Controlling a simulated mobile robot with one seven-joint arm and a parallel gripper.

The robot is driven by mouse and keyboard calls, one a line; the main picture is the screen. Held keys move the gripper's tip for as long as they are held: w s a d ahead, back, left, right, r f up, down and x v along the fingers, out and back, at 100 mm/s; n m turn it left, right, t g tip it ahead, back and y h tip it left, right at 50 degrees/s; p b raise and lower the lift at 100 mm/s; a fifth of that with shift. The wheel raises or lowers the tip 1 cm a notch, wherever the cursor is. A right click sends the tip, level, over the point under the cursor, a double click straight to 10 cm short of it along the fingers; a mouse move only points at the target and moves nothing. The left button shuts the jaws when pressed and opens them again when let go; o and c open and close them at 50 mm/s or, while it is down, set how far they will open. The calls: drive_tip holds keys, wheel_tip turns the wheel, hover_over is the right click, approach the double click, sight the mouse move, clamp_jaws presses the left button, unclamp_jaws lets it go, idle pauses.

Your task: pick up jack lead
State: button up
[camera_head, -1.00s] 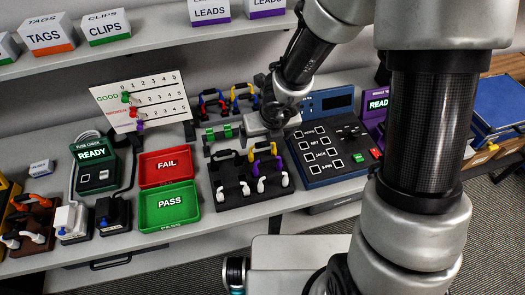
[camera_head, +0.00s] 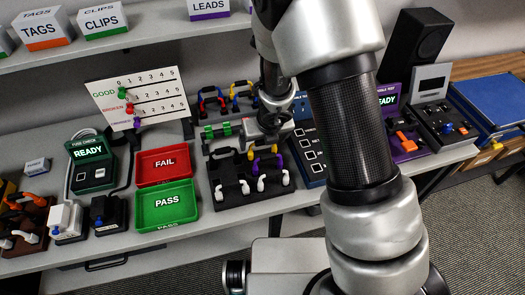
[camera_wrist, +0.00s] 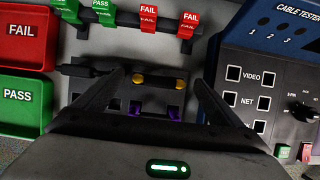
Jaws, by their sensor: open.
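My gripper (camera_wrist: 158,78) is open and hangs above the black lead rack (camera_head: 232,200). In the wrist view its two fingers stand either side of a short dark lead with yellow ends (camera_wrist: 139,79). A lead with purple ends (camera_wrist: 172,113) lies just behind it, nearer my palm. No contact shows. The yellow-ended lead (camera_head: 251,154) and purple-ended lead (camera_head: 271,164) also show in the head view, partly below my gripper. White-ended leads (camera_head: 262,184) stand at the rack's front. No label tells which one is the jack lead.
Red FAIL (camera_head: 163,164) and green PASS (camera_head: 166,203) trays stand left of the rack. The cable tester (camera_wrist: 262,85) stands close on its right. A clip rail with green and red tags (camera_wrist: 148,18) lies behind. A black plug (camera_wrist: 80,70) sits beside my left finger.

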drive_tip(key=shift+x, duration=0.95)
drive_tip(key=shift+c, duration=0.2)
drive_tip(key=c, duration=0.9)
drive_tip(key=shift+r, duration=0.15)
drive_tip(key=shift+r+p, duration=1.6)
drive_tip(key=shift+r, duration=0.95)
drive_tip(key=shift+r, duration=0.1)
